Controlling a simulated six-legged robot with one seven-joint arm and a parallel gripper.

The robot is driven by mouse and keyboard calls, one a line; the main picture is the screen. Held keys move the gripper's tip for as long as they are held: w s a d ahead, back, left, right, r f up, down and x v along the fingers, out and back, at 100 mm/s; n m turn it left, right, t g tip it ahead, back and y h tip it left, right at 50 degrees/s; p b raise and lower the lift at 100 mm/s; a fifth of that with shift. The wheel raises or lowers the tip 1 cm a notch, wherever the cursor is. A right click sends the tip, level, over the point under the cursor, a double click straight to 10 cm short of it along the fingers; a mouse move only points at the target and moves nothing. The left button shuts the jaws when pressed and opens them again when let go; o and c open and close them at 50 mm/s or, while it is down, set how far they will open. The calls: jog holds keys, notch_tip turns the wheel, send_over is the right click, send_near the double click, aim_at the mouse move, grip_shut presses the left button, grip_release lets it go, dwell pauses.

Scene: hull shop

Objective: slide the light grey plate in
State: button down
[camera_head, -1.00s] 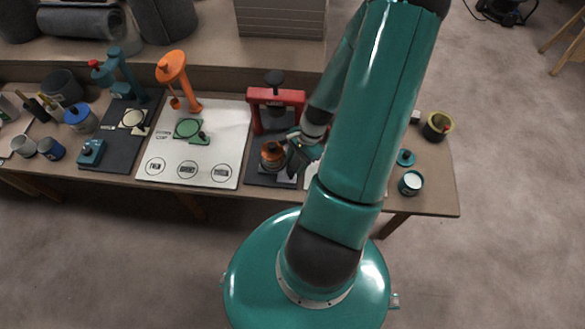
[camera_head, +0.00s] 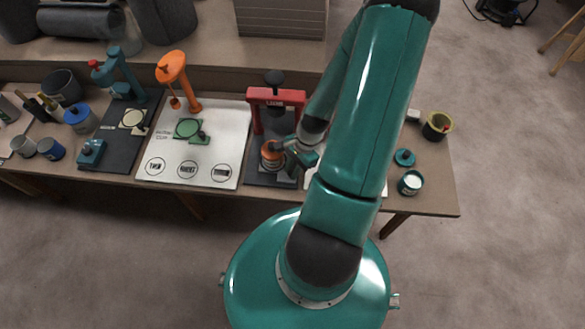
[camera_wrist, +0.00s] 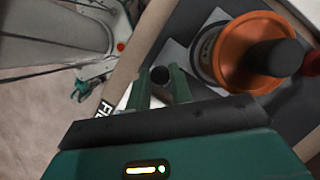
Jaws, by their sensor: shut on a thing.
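The light grey plate (camera_wrist: 177,57) lies under an orange-topped jar (camera_wrist: 245,52) on a dark mat in the wrist view. My gripper (camera_wrist: 162,84) is shut on a black round knob (camera_wrist: 160,74) beside the plate. Whether the knob is joined to the plate is unclear. In the head view my gripper (camera_head: 292,149) is just right of the jar; its fingertips are hard to make out.
A white panel with a green disc (camera_head: 187,128) and an orange stand (camera_head: 175,75) is left of the press. A dark mat with a teal stand (camera_head: 122,72) lies further left.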

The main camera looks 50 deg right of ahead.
jog(key=w+d, duration=0.2)
jog(key=d, duration=0.1)
jog(key=shift+w+d, duration=0.2)
jog(key=shift+w, duration=0.1)
jog(key=c, duration=1.3)
grip_release()
jog(key=shift+r, duration=0.1)
jog(key=v, duration=1.3)
jog(key=shift+d+r, duration=0.15)
jog(key=shift+r, duration=0.15)
